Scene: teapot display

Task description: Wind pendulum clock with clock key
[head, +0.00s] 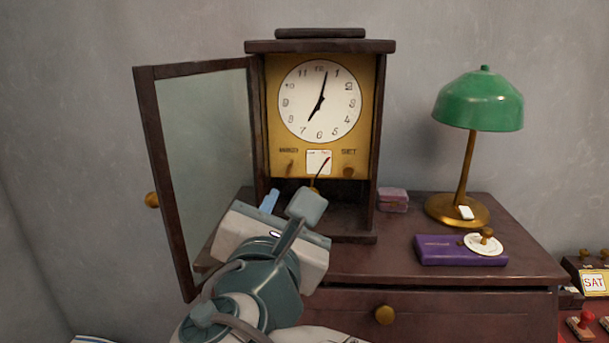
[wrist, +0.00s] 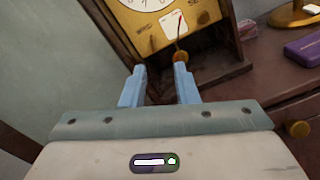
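The pendulum clock (head: 268,120) stands on a dark cabinet, its glass door (head: 200,165) swung open to the left. My gripper (wrist: 159,72) is open and looks empty, before the clock's lower opening. I cannot make out a clock key for sure; one finger is hidden in the head view.
On the cabinet top (head: 400,262), right of the clock, are a small pink box (head: 393,200), a green lamp (head: 478,100) and a purple box (head: 450,251) with a round white piece with a brass knob (head: 485,242) on it. The open door stands left of my arm.

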